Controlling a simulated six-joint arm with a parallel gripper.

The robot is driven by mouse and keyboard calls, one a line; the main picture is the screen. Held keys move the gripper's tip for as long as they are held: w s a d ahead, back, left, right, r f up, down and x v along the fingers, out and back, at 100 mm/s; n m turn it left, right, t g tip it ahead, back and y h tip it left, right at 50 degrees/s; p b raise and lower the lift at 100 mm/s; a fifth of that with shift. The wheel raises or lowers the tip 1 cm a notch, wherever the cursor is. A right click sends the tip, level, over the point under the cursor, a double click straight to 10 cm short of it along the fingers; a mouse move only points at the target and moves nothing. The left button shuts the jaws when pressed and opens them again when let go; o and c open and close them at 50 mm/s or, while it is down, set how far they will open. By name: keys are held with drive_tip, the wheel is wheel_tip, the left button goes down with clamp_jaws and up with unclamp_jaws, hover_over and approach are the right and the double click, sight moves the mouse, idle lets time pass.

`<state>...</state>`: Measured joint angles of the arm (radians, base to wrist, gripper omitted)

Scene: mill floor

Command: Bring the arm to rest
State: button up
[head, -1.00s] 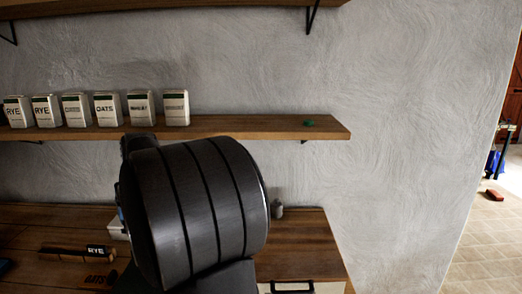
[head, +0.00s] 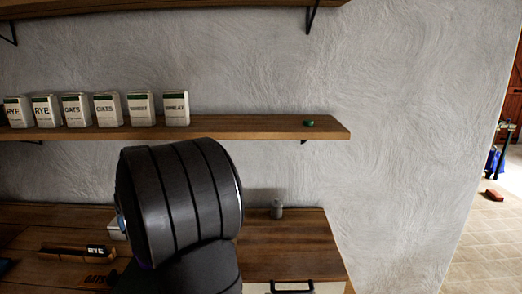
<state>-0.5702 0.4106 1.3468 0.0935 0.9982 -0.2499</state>
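A thick dark ribbed link of my own arm fills the middle of the head view, in front of the wooden counter (head: 290,240) and below the wall shelf (head: 260,127). The end of the arm and my gripper do not show, so whether it holds anything is hidden.
Several white boxes labelled RYE, OATS and similar stand in a row on the shelf, such as an OATS box (head: 108,108). A small green object (head: 309,123) lies near the shelf's right end. A small grey canister (head: 277,209) stands on the counter. The wall at right is bare.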

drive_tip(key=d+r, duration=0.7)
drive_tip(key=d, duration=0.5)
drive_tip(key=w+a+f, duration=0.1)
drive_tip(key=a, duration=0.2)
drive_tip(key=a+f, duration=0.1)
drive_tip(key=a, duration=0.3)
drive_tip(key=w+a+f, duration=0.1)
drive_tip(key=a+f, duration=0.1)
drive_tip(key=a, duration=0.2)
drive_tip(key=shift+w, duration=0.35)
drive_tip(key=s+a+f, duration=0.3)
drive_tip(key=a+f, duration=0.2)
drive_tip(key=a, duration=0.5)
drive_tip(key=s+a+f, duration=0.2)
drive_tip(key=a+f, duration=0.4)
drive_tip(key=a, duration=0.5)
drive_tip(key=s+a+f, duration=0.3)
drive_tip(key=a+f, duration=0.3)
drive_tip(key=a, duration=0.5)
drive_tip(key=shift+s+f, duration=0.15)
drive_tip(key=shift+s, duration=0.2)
